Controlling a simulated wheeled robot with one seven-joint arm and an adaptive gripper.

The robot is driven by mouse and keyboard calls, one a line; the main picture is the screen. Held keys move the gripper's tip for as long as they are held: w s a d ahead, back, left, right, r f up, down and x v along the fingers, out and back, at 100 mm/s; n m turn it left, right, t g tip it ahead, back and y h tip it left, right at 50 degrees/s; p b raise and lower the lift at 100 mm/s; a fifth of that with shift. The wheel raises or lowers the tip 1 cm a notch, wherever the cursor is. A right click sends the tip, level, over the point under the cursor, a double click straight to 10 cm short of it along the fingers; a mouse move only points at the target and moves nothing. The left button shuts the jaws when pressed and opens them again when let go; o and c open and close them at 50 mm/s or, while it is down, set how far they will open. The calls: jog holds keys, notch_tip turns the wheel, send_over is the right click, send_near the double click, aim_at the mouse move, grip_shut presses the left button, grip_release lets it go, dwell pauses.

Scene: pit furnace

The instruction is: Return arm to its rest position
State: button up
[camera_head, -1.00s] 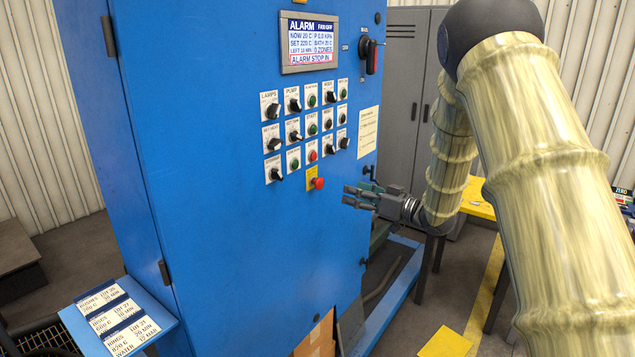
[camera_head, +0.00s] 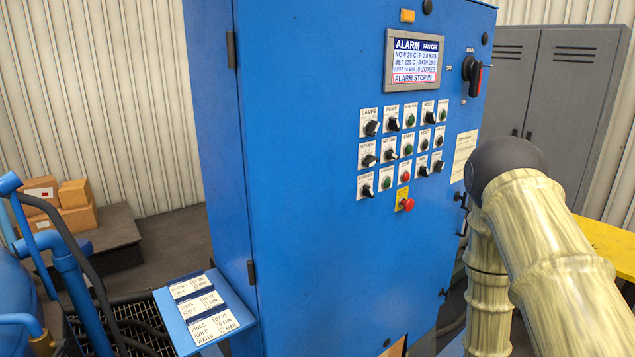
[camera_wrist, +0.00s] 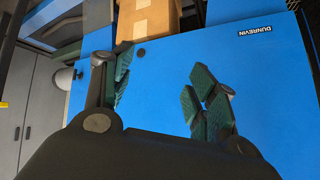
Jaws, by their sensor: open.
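My gripper (camera_wrist: 160,88) shows in the wrist view with its two green-padded fingers spread apart and nothing between them. Behind the fingers is a blue panel marked DUNREVIN, with a cardboard box (camera_wrist: 148,18) at its upper edge. In the head view my arm folds down on the right in its pale cover, and the gripper is hidden. The blue control cabinet (camera_head: 310,200) fills the middle, left of my arm. Its screen (camera_head: 413,60) reads ALARM and ALARM STOP IN. A red emergency button (camera_head: 407,204) sits below the rows of knobs and buttons.
A rotary switch (camera_head: 472,75) is at the cabinet's upper right. Grey lockers (camera_head: 560,100) and a yellow table (camera_head: 604,240) stand behind my arm. A blue shelf with labels (camera_head: 245,315) juts out at lower left. Blue pipes (camera_head: 70,260) and cardboard boxes (camera_head: 77,193) are farther left.

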jog(key=s+a+f+g, duration=0.1)
jog(key=s+f+g, duration=0.2)
jog(key=s, duration=0.8)
jog(key=s+a+f+g+h, duration=0.1)
jog(key=s+f, duration=0.3)
jog(key=s, duration=0.7)
jog(key=s+a+f+g+h, duration=0.1)
jog(key=s+a+f+g, duration=0.2)
jog(key=s, duration=0.8)
jog(key=shift+s+f+g, duration=0.3)
jog(key=shift+f+g, duration=0.25)
jog(key=shift+g, duration=0.25)
jog(key=shift+c, duration=0.2)
